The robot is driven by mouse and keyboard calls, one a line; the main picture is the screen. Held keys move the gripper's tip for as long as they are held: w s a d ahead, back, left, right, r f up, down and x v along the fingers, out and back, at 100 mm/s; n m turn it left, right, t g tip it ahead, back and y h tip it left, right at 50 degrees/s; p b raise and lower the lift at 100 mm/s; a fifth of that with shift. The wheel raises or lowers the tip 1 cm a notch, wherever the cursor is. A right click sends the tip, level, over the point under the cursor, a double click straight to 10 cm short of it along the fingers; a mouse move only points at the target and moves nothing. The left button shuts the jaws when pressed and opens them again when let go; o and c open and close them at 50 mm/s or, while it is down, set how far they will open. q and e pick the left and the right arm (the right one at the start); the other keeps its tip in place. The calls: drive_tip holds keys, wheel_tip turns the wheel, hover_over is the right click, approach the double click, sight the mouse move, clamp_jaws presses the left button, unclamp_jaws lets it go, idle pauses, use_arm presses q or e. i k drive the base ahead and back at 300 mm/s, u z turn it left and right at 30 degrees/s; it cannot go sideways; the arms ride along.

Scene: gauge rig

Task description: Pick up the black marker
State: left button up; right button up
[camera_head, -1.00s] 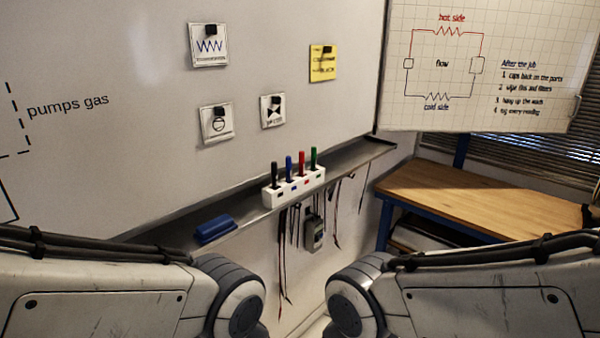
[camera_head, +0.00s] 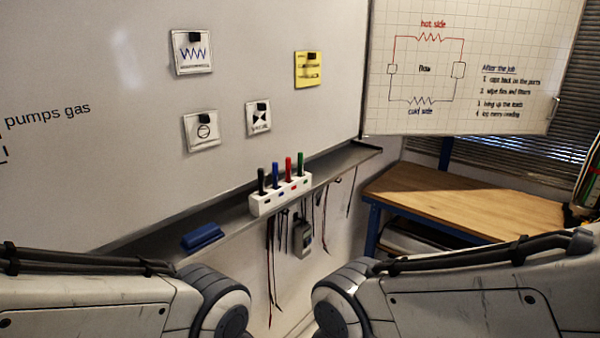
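The black marker (camera_head: 261,181) stands upright in the leftmost slot of a white holder (camera_head: 267,207) on the whiteboard's tray. A blue marker (camera_head: 275,175), a red marker (camera_head: 288,168) and a green marker (camera_head: 300,163) stand to its right in the same holder. Both of my arms show at the bottom of the view, below and in front of the tray. Neither gripper is in view.
A blue eraser (camera_head: 203,237) lies on the tray (camera_head: 150,243) left of the holder. Dark leads and a grey meter (camera_head: 303,238) hang below the tray. A wooden workbench (camera_head: 460,200) stands at the right. Magnet cards hang on the whiteboard (camera_head: 110,120).

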sight(260, 171)
drive_tip(key=z, duration=1.4)
drive_tip(key=i, duration=0.75)
drive_tip(key=u, duration=2.2)
